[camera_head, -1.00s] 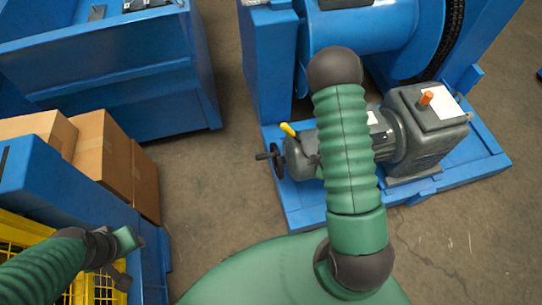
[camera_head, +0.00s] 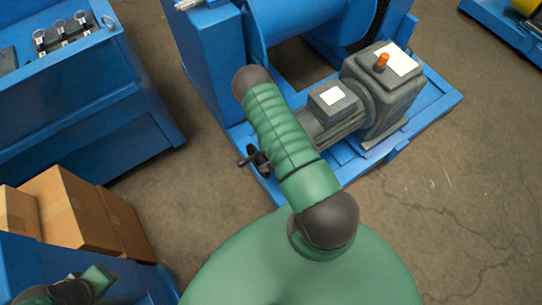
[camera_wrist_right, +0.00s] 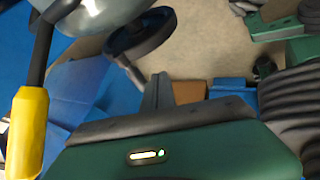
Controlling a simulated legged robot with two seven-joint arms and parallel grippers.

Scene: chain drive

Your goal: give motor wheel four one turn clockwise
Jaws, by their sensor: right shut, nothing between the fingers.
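The motor wheel, a dark handwheel, shows at the upper middle of the right wrist view (camera_wrist_right: 148,44), beside the rounded grey motor end. My right gripper (camera_wrist_right: 157,92) is shut and empty, its fingers together just below the wheel rim; I cannot tell whether they touch it. In the head view, a small dark shape at the motor's left end is the wheel (camera_head: 263,162), partly hidden by my right arm, which also covers most of my right gripper. A yellow-handled lever (camera_wrist_right: 28,130) stands at left in the wrist view. My left gripper (camera_head: 80,290) is at the lower left, partly cut off.
The grey motor and gearbox (camera_head: 382,95) with an orange cap sit on a blue base frame (camera_head: 430,105). A blue cabinet (camera_head: 100,110) stands at the upper left, cardboard boxes (camera_head: 80,212) below it. Bare floor lies between them and at the right.

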